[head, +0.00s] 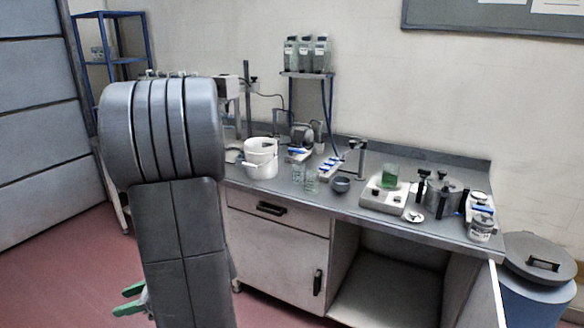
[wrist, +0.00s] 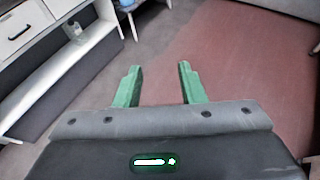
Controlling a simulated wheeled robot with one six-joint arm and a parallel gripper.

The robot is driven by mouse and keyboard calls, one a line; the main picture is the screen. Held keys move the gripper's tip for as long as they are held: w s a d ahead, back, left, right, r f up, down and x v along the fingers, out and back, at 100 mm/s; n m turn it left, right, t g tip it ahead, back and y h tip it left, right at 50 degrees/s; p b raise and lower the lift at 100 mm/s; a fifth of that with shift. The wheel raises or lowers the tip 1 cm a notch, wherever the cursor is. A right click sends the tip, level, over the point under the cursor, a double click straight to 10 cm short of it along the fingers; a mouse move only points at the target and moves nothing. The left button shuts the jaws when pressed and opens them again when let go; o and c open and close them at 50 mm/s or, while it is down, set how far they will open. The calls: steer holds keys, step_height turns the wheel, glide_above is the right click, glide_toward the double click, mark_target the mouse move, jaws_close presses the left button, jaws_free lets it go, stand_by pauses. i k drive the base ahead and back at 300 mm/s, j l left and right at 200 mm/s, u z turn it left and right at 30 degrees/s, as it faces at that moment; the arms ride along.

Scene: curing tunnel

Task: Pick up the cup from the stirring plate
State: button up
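The cup (head: 390,175) is a small clear beaker with green liquid, upright on the stirring plate (head: 384,198) toward the right of the bench in the head view. The stirring plate is a pale box with dark knobs on its front. My gripper (wrist: 160,84) has green fingers, spread apart with nothing between them in the wrist view. In the head view my gripper (head: 130,299) shows at the lower left, low in front of the bench and far from the cup. Part of it is hidden behind my arm.
The bench (head: 340,205) also holds a white pot (head: 261,158), small glass beakers (head: 305,180), a dark bowl (head: 341,185) and a metal vessel with clamps (head: 440,194) close right of the stirring plate. A blue bin (head: 540,275) stands at the right. Red floor is open below my gripper.

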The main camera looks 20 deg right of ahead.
mark_target(389, 180)
steer(key=i+l+z, duration=0.2)
steer(key=z, duration=0.25)
steer(key=i+z, duration=0.35)
steer(key=z, duration=0.15)
steer(key=i+z, duration=0.65)
steer(key=z, duration=0.3)
steer(key=i+z, duration=0.35)
steer(key=i+j+z, duration=0.25)
steer(key=i+z, duration=0.15)
